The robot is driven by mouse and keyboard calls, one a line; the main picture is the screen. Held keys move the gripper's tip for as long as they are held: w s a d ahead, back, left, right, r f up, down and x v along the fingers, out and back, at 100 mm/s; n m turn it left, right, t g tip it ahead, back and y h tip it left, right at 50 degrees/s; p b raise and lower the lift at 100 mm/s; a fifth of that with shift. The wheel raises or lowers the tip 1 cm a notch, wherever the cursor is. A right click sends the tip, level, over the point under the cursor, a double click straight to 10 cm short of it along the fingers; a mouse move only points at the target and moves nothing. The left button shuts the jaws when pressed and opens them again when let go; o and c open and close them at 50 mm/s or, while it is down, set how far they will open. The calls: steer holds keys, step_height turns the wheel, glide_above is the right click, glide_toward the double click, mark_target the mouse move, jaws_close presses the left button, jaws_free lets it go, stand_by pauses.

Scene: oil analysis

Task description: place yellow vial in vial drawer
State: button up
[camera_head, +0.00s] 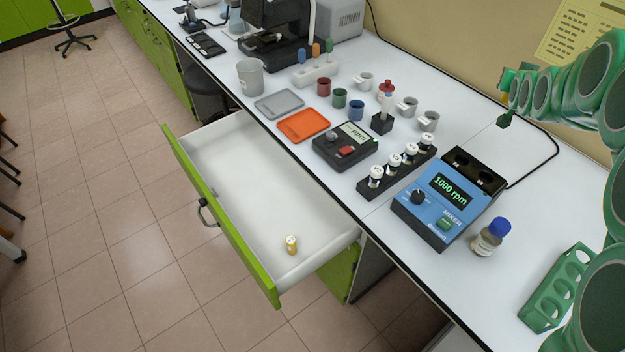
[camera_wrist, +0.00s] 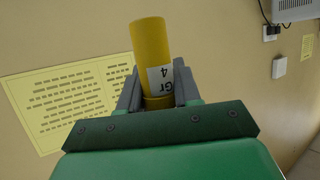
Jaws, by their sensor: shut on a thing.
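A yellow vial (camera_wrist: 155,50) with a white label reading "Gr 4" is between the grey fingers of my gripper (camera_wrist: 158,92) in the wrist view. It leans slightly left in that picture, and its lower end is partly hidden by the fingers. My gripper is shut on it, facing the wall. The vial drawer (camera_head: 235,165) is pulled open, with a green front and white inside. Another yellow vial (camera_head: 291,245) with a pale top stands near its front right corner.
The white counter (camera_head: 400,280) holds a blue mixer (camera_head: 448,200), a brown bottle with blue cap (camera_head: 490,238), a green rack (camera_head: 553,288), a black rack of vials (camera_head: 398,168) and an orange tray (camera_head: 303,125). Most of the drawer floor is bare.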

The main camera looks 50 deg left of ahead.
steer(key=s+a+r+n+g+y, duration=0.3)
steer(key=s+a+n, duration=0.1)
steer(key=s+a, duration=0.85)
steer(key=n+g+y, duration=0.3)
steer(key=n+g, duration=0.7)
steer(key=g, duration=0.1)
glide_above(270, 204)
step_height(270, 204, down, 30)
steer(key=shift+f, duration=4.75)
steer(key=shift+f, duration=0.15)
steer(key=o, duration=1)
steer(key=shift+s, duration=0.1)
